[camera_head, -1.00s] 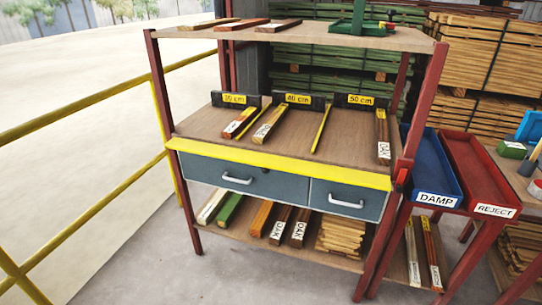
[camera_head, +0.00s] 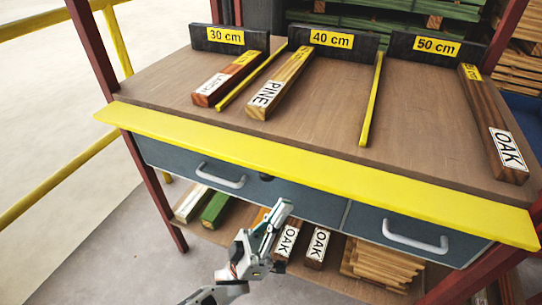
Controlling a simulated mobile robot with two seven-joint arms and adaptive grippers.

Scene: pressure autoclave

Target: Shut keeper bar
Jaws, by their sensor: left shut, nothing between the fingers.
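A long yellow bar (camera_head: 310,172), which looks like the keeper bar, runs along the whole front edge of the wooden bench top. Its broad face shows, and I cannot tell how it is hinged or latched. My left gripper (camera_head: 284,205) is shut and empty. It is below the bar's middle, in front of the grey left drawer (camera_head: 175,160), with a gap in the picture between fingertips and bar. My right gripper is not in view.
Wood pieces, labelled PINE (camera_head: 278,84) and OAK (camera_head: 494,125) among them, lie on the bench top before the 30, 40 and 50 cm signs. The right drawer (camera_head: 385,225) has a protruding handle (camera_head: 415,238). Boards lie on the lower shelf. A yellow rail (camera_head: 60,180) stands left.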

